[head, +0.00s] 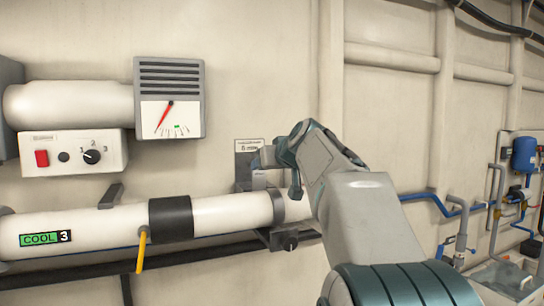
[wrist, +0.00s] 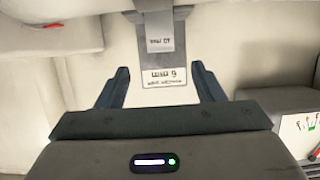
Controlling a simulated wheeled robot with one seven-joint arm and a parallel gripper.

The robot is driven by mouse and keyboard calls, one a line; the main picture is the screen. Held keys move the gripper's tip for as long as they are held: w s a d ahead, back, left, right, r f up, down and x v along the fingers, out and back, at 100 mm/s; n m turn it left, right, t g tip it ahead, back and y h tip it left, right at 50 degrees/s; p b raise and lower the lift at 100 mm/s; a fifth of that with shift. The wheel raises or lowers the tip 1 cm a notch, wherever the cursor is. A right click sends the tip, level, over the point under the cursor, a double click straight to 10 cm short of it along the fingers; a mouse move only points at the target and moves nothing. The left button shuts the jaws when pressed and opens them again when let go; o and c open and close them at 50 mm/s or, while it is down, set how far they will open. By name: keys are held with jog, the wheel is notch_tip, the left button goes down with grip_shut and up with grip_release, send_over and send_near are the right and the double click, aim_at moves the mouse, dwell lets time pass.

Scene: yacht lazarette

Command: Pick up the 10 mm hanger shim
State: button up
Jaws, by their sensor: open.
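The 10 mm hanger shim is a small grey piece with upside-down lettering that seems to read 10 mm (wrist: 160,44). It sits against a dark bracket (wrist: 176,60) at the top middle of the wrist view. My gripper (wrist: 160,73) is open, its two dark fingers spread to either side of the bracket's line, with nothing between them touching. In the head view my gripper (head: 262,160) is beside the wall label, in front of the bracket above the white pipe. A pale piece (head: 263,180) shows under it, perhaps the shim, partly hidden.
A label seeming to read 6 mm (head: 249,146) is on the bracket plate. A white pipe (head: 100,223) with a dark collar and yellow lever (head: 142,252) runs below. A gauge box (head: 170,97) and control box (head: 73,152) are left. Bare wall lies above.

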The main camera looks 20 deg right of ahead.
jog(key=p+x, duration=0.3)
jog(key=x, duration=0.6)
jog(key=shift+w, duration=0.15)
jog(key=c, duration=1.1)
jog(key=shift+r+p, duration=1.8)
jog(key=shift+r, duration=2.9)
jog(key=shift+s+a+b, duration=0.1)
jog(key=shift+s+b, duration=4.15)
jog(key=shift+s, duration=2.3)
